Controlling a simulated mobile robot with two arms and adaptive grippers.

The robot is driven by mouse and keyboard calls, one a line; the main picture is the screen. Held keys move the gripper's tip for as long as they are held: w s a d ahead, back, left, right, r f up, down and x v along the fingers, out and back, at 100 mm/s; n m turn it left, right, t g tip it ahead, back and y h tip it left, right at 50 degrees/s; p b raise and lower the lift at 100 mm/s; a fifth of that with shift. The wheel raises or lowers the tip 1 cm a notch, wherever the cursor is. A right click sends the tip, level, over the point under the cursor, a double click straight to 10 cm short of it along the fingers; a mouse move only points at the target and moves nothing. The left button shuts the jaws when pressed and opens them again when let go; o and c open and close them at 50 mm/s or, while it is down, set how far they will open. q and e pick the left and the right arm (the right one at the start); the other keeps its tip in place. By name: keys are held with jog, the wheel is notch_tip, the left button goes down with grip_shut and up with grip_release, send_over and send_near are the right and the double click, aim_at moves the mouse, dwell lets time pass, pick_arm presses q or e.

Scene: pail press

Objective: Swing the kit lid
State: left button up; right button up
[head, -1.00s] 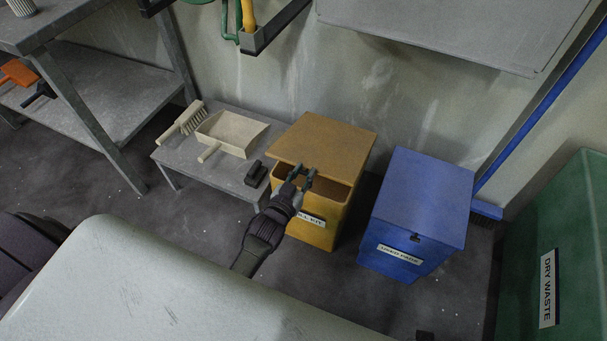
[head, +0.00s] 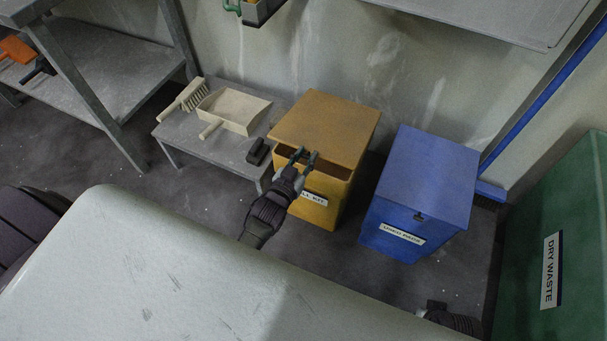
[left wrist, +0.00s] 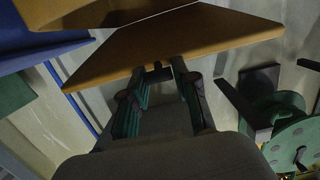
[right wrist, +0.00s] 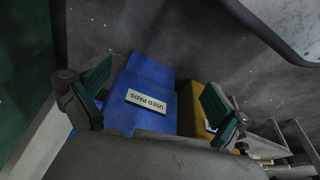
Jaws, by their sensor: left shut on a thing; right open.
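The yellow kit bin (head: 318,206) stands on the floor with a label, partly covered, on its front. Its brown-yellow lid (head: 325,125) is tilted up a little, with a narrow dark gap under the front edge. My left gripper (head: 304,155) is at the lid's front edge, shut on it. The left wrist view shows its fingers (left wrist: 160,72) at the edge of the lid (left wrist: 185,45). My right gripper (right wrist: 155,92) is open and empty; in the head view only part of it (head: 440,314) shows at the bottom right.
A blue used-pads bin (head: 425,185) stands close right of the kit. A low grey bench (head: 185,140) on the left holds a brush (head: 190,95), a dustpan (head: 232,108) and a black block (head: 258,151). A green dry-waste bin (head: 575,215) is at the far right.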

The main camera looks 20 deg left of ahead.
pick_arm(q)
notch_tip(320, 180, down, 6)
jog(key=b, duration=0.4)
jog(key=shift+s+d+f+b, duration=0.2)
jog(key=shift+s+b, duration=0.1)
jog(key=shift+b, duration=0.1)
jog(key=o, duration=1)
jog(key=shift+r, duration=0.1)
pick_arm(e)
jog(key=w+v, duration=0.1)
jog(key=v, duration=0.9)
jog(key=shift+d+r+t, duration=0.15)
jog(key=shift+r+t, duration=0.25)
pick_arm(q)
jog(key=shift+a, duration=0.1)
jog(key=s+r, duration=0.1)
jog(key=s, duration=1.1)
jog(key=shift+a+r, duration=0.2)
jog(key=shift+r, duration=0.05)
jog(key=shift+w, duration=0.1)
